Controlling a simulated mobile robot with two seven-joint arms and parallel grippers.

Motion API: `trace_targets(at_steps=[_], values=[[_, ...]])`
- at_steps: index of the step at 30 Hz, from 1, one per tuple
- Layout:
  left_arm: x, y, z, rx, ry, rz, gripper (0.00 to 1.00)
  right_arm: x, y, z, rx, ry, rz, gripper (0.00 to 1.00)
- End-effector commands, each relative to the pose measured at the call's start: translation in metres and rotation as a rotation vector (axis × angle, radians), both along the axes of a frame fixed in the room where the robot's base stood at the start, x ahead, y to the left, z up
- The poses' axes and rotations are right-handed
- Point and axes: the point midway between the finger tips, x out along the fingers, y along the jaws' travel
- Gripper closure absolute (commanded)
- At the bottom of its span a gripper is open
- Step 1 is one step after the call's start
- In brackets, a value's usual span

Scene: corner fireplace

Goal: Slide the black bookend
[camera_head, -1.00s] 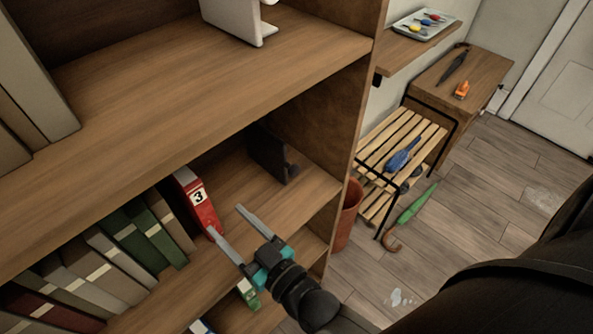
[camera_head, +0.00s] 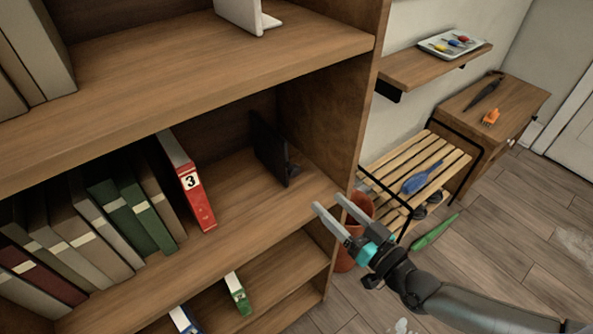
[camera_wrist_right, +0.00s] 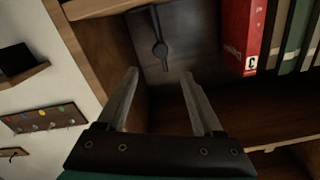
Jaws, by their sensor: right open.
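The black bookend (camera_head: 270,150) stands upright on the middle shelf, near the bookcase's right side wall. A gap of bare shelf separates it from the red binder marked 3 (camera_head: 187,180), which leans against the row of books. My right gripper (camera_head: 330,203) is open and empty, in front of the shelf's right front corner and apart from the bookend. In the right wrist view, the open fingers (camera_wrist_right: 160,73) point toward the bookend (camera_wrist_right: 185,42), with the red binder (camera_wrist_right: 240,35) to the right. My left gripper is not in view.
The bookcase's right side panel (camera_head: 350,110) stands close to my right gripper. A slatted rack (camera_head: 425,165), a reddish bin (camera_head: 357,225) and a wall shelf with a tray (camera_head: 450,43) are to the right. Lower-shelf binders include a green one (camera_head: 238,293).

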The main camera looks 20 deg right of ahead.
Motion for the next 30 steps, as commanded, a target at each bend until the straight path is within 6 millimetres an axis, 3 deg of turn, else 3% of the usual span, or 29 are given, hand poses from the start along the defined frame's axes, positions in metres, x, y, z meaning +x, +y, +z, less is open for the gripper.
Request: trace_targets(at_steps=[18,24,30], values=[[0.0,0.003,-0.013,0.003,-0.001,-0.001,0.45,0.093,0.035,0.0,-0.001,-0.003,0.0,0.32],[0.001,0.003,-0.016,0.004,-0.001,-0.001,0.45,0.114,0.042,-0.001,-0.001,-0.002,0.001,0.32],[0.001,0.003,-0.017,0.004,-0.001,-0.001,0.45,0.122,0.045,0.0,-0.001,-0.001,0.001,0.32]])
